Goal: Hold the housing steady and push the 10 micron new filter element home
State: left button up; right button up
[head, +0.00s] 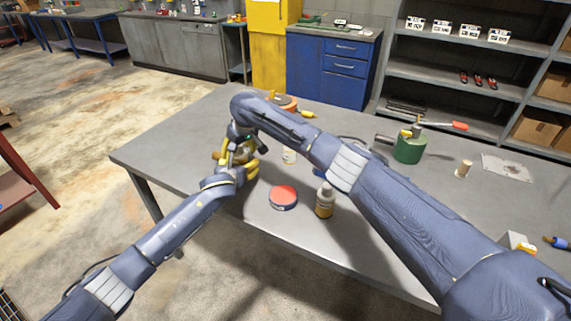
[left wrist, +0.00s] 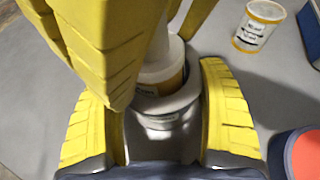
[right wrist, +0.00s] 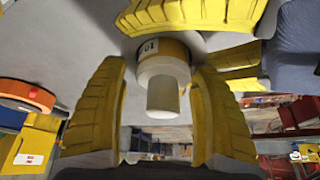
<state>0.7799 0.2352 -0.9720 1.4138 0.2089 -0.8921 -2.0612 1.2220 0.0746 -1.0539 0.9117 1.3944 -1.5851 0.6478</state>
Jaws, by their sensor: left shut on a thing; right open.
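The grey housing (left wrist: 170,103) is between the yellow fingers of my left gripper (left wrist: 165,115), which is shut on it. The new filter element (left wrist: 160,75), white with a yellow band, stands in the housing mouth with its upper part showing. In the right wrist view the element (right wrist: 163,68) shows its band, marked 10, and a narrower white end toward the camera. My right gripper (right wrist: 160,115) is open, its fingers on either side of that end. In the head view both grippers meet over the table's left part, and my arms mostly hide the housing. How deep the element sits is unclear.
A red-topped tin (head: 283,196) and a brown bottle (head: 325,200) stand near the front edge. A white tub with a yellow band (left wrist: 258,25) is close by. A green can (head: 408,147) stands at right. The table's left corner is clear.

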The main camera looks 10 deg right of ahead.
pick_arm(q)
jog(key=shift+d, duration=0.1)
pick_arm(e)
notch_tip(320, 180, up, 8)
jog(key=shift+r, duration=0.2)
jog(key=shift+s+d+r, duration=0.25)
jog(key=shift+d+r, duration=0.1)
jog(key=shift+r, duration=0.25)
jog(key=shift+s+d+r, duration=0.2)
jog(key=shift+d+r, duration=0.1)
jog(key=shift+r, duration=0.3)
jog(key=s+d+m+h, duration=0.1)
jog(key=s+d+m, duration=0.1)
jog(key=s+d, duration=0.6)
jog(key=s+d+m, duration=0.3)
jog(key=s+d, duration=0.5)
jog(key=s, duration=0.8)
jog(key=shift+s+f+t+h, duration=0.35)
jog(key=shift+f+t+h, duration=0.05)
pick_arm(q)
jog(key=o, duration=1.6)
jog(key=shift+s, duration=0.2)
